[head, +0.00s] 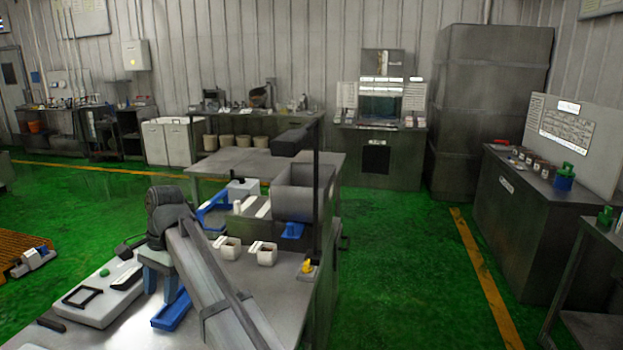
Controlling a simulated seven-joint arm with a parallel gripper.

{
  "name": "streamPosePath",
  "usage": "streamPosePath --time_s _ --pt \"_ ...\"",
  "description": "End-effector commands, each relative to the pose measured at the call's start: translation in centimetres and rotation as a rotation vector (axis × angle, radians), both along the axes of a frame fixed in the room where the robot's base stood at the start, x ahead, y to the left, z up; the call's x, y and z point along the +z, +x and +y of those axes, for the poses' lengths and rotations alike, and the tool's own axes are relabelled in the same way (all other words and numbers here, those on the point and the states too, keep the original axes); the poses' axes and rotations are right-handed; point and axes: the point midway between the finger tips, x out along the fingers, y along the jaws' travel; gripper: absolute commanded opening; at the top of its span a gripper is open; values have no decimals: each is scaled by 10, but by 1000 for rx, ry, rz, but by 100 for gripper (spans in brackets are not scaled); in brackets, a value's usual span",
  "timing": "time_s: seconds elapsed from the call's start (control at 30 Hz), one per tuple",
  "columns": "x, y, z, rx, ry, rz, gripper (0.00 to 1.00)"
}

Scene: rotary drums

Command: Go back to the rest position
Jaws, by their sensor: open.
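My gripper (160,290) points down over the front part of the metal workbench (110,335). Its two blue-grey fingers are apart and I see nothing between them. A blue tray (172,312) lies on the bench just below and to the right of the fingers; I cannot tell whether they touch it. My arm reaches in from the bottom of the picture and hides part of the bench.
A white device (108,300) lies left of the gripper. Two small beige cups (266,254) with handles, a yellow-topped part (307,266), a grey box (300,195) and a dark post (316,190) stand further right. Green floor is clear right of the bench.

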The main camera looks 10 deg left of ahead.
Motion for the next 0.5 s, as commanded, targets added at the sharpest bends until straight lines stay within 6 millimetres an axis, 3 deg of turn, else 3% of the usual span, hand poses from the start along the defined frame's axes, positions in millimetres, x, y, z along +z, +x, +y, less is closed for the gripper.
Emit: streamPosePath --time_s 0.03,0.1,0.5 --pt "-4 22 -10 -22 15 19 51" --pt "-9 47 -22 -44 40 42 51" --pt "-34 184 -113 -182 204 153 51"
